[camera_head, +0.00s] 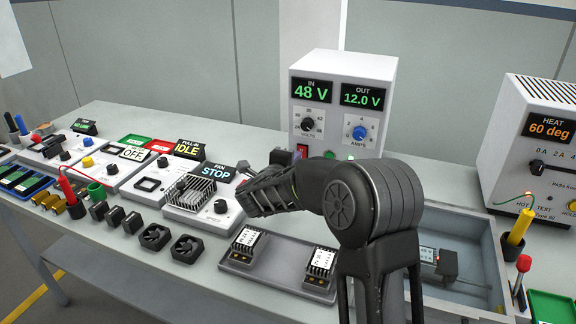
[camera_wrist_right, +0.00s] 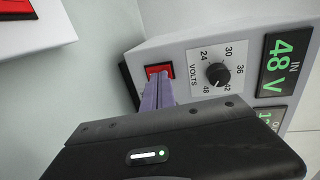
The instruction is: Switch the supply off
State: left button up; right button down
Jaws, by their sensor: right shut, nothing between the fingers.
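The supply (camera_head: 343,68) is a white box at the back of the bench. Its displays read IN 48 V and OUT 12.0 V, above a black volts knob (camera_head: 307,124) and a blue amps knob (camera_head: 360,133). A red rocker switch (camera_wrist_right: 160,70) sits left of the volts knob in the right wrist view, on the supply's front. My right gripper (camera_wrist_right: 159,82) is shut and empty, its purple-grey fingertips at the switch and covering part of it. Whether they touch it I cannot tell. In the head view my right arm hides part of the supply's lower front. My left gripper is not in view.
Left of the supply stand the fan unit reading STOP (camera_head: 217,172) and the unit reading IDLE (camera_head: 188,150). A grey tray (camera_head: 275,264) with two modules lies in front. The heat unit (camera_head: 541,130) stands to the right.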

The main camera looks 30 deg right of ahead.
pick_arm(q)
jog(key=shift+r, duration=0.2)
pick_arm(e)
jog(key=shift+w+d+r, duration=0.15)
jog(key=shift+w+d, duration=0.3)
jog(key=shift+d, duration=0.2)
jog(key=p, duration=0.1)
jog(key=r+p, duration=0.1)
jog(key=shift+w+d+y+p, duration=0.15)
jog(key=shift+d+y+p, duration=0.15)
jog(key=shift+p, duration=0.1)
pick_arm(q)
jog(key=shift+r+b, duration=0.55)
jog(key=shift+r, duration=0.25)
pick_arm(e)
jog(key=shift+a+f, duration=0.1)
jog(key=shift+f, duration=0.35)
